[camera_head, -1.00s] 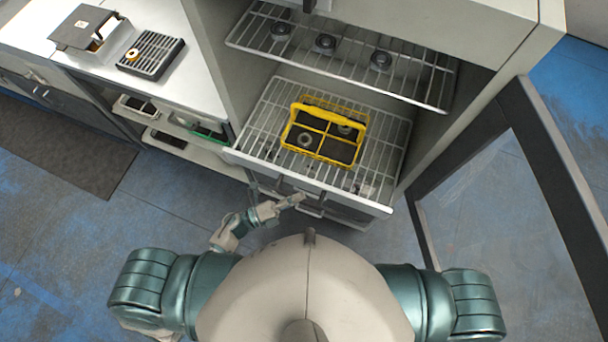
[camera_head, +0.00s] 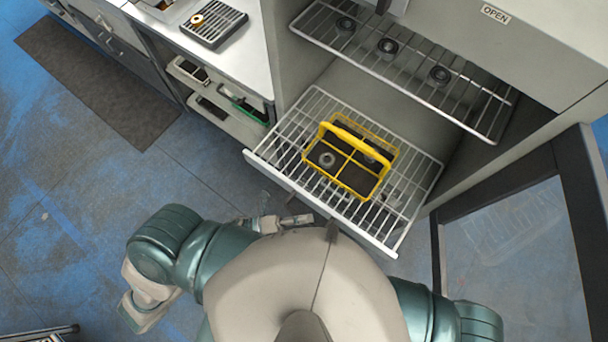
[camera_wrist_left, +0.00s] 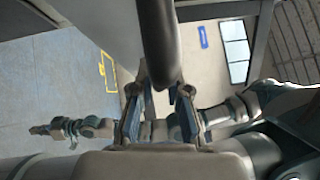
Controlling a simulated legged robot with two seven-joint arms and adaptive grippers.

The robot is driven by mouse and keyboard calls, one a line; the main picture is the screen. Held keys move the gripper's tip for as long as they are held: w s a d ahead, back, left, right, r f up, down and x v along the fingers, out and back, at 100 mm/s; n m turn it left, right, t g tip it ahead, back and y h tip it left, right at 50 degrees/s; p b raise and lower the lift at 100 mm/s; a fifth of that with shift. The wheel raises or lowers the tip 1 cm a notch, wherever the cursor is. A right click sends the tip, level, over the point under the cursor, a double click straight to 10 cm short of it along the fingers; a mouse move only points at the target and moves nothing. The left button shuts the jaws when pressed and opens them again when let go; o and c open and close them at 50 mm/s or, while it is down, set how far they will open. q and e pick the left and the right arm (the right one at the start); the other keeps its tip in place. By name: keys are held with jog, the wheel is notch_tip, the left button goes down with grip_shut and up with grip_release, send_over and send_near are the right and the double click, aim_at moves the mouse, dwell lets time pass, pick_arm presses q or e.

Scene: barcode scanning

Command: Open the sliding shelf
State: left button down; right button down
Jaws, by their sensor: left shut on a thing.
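The sliding shelf (camera_head: 405,222) is a wire rack with a pale front edge, low in the open cabinet. It sticks out past the cabinet's left wall. A yellow basket (camera_head: 385,183) with dark compartments stands on it. My left gripper (camera_head: 306,219) is just below the shelf's front edge in the head view. My right gripper is not in view.
An upper wire shelf (camera_head: 462,100) holds several dark round parts. The glass door (camera_head: 505,235) stands open on the right. A counter with a black slotted tray (camera_head: 213,23) is on the left. Blue-grey floor (camera_head: 110,215) is clear at left.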

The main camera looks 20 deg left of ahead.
pick_arm(q)
jog(key=c, duration=1.1)
grip_release()
jog(key=shift+s+f, duration=0.1)
jog(key=shift+f, duration=0.15)
jog(key=shift+c, duration=0.2)
jog(key=shift+d+r, duration=0.1)
jog(key=shift+d, duration=0.05)
jog(key=v, duration=1.2)
